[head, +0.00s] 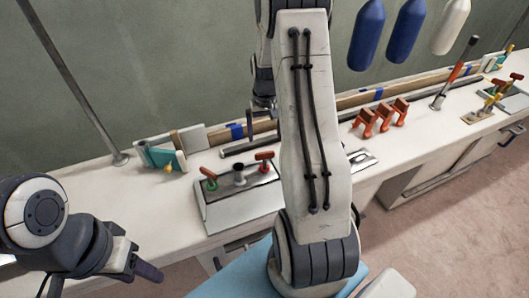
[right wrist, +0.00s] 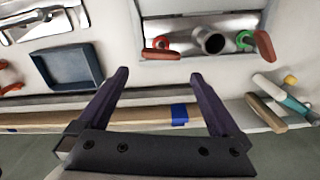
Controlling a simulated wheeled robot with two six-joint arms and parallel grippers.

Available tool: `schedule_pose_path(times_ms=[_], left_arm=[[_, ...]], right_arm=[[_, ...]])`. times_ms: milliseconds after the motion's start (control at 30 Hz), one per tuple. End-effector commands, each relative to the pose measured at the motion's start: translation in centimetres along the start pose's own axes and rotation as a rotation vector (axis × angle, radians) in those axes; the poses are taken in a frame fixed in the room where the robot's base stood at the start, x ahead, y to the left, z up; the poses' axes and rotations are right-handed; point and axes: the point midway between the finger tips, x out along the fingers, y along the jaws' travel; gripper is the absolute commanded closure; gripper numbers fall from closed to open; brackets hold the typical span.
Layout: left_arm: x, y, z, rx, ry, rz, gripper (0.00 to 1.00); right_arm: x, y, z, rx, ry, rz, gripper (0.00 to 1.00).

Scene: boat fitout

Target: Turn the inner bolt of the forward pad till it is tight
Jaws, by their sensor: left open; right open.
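I cannot tell which fitting is the forward pad, and its inner bolt does not stand out. Small yellow-tan plates with red and green handles (head: 482,116) sit on the bench at the far right. My right gripper (right wrist: 157,76) is open and empty over the bench, facing the wooden strip and the silver panel. In the head view my right arm link hides most of that gripper and the bench behind it. My left gripper (head: 147,270) is at the lower left, in front of the bench and away from the fittings; its finger gap is hard to see.
The silver panel (head: 238,207) carries a green valve, a red valve and an upright pipe. A teal bracket (head: 158,155) stands left of it. Orange clamps (head: 381,117) and an upright lever (head: 454,72) stand to the right. A dark blue tray (right wrist: 68,86) lies beside my right gripper.

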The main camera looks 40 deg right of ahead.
Motion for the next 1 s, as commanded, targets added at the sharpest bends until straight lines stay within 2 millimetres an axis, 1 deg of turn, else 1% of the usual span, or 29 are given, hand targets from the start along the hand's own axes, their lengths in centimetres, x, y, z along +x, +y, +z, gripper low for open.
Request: schedule_pose_path(times_ms=[300, 500, 600, 700, 933, 967, 1000], left_arm=[[-0.7, 0.1, 0.0, 0.000, 0.000, 0.000, 0.50], [-1.1, 0.1, -0.1, 0.000, 0.000, 0.000, 0.50], [-1.1, 0.1, -0.1, 0.000, 0.000, 0.000, 0.50], [-1.1, 0.1, -0.1, 0.000, 0.000, 0.000, 0.50], [-1.1, 0.1, -0.1, 0.000, 0.000, 0.000, 0.50], [-1.1, 0.1, -0.1, 0.000, 0.000, 0.000, 0.50], [-1.1, 0.1, -0.1, 0.000, 0.000, 0.000, 0.50]], right_arm=[[5.7, -0.2, 0.3, -0.003, -0.008, -0.001, 0.00], [8.5, -0.2, 0.2, -0.003, -0.004, 0.000, 0.00], [9.2, -0.2, 0.1, -0.003, -0.002, 0.000, 0.00], [9.5, -0.2, 0.1, -0.003, -0.002, 0.000, 0.00], [9.6, -0.2, 0.1, -0.003, -0.001, 0.000, 0.00], [9.6, -0.2, 0.1, -0.003, -0.001, 0.000, 0.11], [9.6, -0.2, 0.1, -0.003, -0.001, 0.000, 0.27]])
